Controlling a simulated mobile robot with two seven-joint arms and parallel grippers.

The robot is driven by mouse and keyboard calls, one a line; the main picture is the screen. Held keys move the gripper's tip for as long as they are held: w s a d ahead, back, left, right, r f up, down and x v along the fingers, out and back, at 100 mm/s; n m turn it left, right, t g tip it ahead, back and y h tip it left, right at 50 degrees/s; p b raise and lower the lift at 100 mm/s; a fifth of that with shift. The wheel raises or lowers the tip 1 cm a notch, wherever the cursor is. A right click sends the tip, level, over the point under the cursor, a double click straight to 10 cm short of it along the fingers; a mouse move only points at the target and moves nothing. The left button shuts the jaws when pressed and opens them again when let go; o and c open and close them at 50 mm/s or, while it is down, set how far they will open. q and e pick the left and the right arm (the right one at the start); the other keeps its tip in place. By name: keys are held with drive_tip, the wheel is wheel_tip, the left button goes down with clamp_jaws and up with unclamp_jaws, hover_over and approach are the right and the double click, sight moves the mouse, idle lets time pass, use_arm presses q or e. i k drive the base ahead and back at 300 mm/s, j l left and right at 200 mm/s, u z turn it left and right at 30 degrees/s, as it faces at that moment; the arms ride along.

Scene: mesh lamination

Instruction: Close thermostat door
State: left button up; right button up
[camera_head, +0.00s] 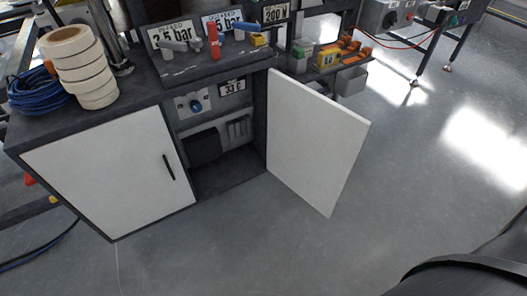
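A white cabinet door (318,140) stands open at the right of a dark cabinet, hinged on the opening's right side and swung out toward me. Inside the opening is a thermostat unit (197,104) with a blue knob and a small display (232,88) that seems to read 33 C. A second white door (110,172) with a black handle is shut at the left. Neither gripper shows in the head view. A dark part at the bottom right corner seems to be my own body.
Rolls of tape (80,62) and a coiled blue cable (38,92) lie on the cabinet top. Valves and displays stand at its back. Small bins (330,57) are behind the open door. The grey floor (300,245) in front is clear.

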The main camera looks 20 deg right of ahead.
sight(315, 143)
drive_tip(key=l+u, duration=0.25)
drive_tip(key=u, duration=0.15)
drive_tip(key=l+u, duration=0.25)
drive_tip(key=u, duration=0.15)
drive_tip(key=l+u, duration=0.4)
drive_tip(key=k+l, duration=0.1)
drive_tip(key=l, duration=0.3)
drive_tip(key=k+l, duration=0.1)
drive_tip(key=l, duration=0.3)
drive_tip(key=k+l, duration=0.15)
drive_tip(key=l, duration=0.2)
drive_tip(key=k+l, duration=0.1)
drive_tip(key=l, duration=0.3)
drive_tip(key=k+l, duration=0.1)
drive_tip(key=l, duration=0.3)
drive_tip(key=k+l, duration=0.1)
drive_tip(key=l, duration=0.3)
drive_tip(key=k+l, duration=0.1)
drive_tip(key=l, duration=0.3)
